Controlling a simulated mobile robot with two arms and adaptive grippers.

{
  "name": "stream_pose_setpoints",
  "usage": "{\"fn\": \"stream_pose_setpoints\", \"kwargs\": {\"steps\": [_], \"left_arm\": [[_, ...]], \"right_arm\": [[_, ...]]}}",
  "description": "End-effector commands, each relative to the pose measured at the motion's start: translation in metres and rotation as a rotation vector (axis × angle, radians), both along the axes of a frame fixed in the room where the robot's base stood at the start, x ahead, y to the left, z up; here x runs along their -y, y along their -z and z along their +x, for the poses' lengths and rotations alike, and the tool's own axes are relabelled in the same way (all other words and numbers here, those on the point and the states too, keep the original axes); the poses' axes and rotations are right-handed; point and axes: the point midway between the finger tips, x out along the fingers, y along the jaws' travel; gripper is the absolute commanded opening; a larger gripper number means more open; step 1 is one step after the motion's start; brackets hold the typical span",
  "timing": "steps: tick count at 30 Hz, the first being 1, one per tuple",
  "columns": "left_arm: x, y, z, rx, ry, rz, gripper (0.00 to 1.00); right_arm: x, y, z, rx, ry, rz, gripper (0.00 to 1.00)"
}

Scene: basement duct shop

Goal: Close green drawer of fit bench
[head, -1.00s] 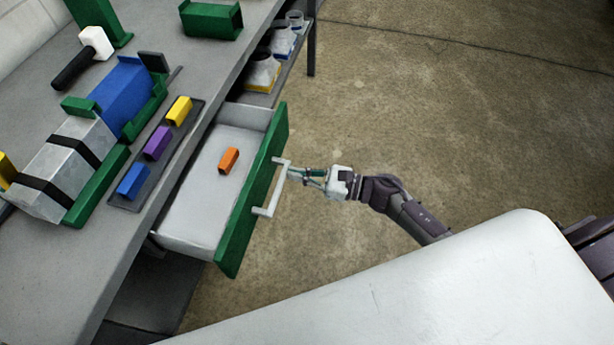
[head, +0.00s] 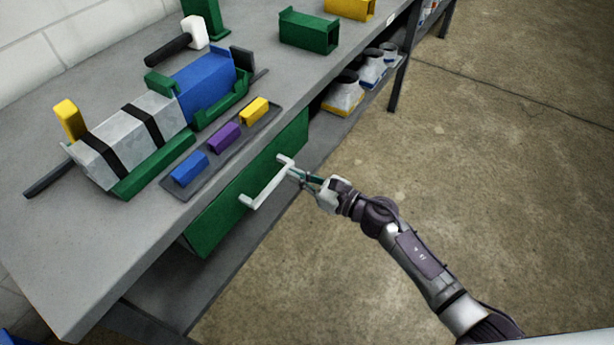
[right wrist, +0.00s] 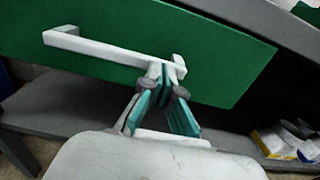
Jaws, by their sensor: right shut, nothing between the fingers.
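The green drawer (head: 222,215) sits under the bench top (head: 60,255), with its front close beneath the top's edge and its inside hidden. Its white bar handle (head: 264,186) sticks out from the front. My right gripper (head: 294,175) is shut and empty at the far end of the handle. In the right wrist view its fingertips (right wrist: 165,72) are together at the handle (right wrist: 110,50), against the green front (right wrist: 220,85); I cannot tell whether they touch the front itself. My left gripper is not in view.
On the bench stand a tray (head: 213,171) with blue, purple and yellow blocks, a clamped duct piece (head: 105,145), a mallet (head: 185,38) and a green channel piece (head: 308,32). Containers (head: 345,95) stand on the lower shelf. The floor at right is clear.

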Motion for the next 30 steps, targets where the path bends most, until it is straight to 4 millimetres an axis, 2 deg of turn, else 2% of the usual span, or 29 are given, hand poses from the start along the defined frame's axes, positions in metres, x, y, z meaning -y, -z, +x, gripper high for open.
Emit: {"fn": "stream_pose_setpoints", "kwargs": {"steps": [14, 17, 30], "left_arm": [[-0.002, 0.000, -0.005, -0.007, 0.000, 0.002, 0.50], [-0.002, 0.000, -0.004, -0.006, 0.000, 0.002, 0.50], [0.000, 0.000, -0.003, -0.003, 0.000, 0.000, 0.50]], "right_arm": [[-0.003, -0.006, -0.001, 0.008, -0.004, 0.010, 0.00], [0.007, -0.005, -0.007, 0.008, -0.003, 0.008, 0.00], [0.084, -0.001, -0.058, 0.002, 0.001, 0.003, 0.00]]}}
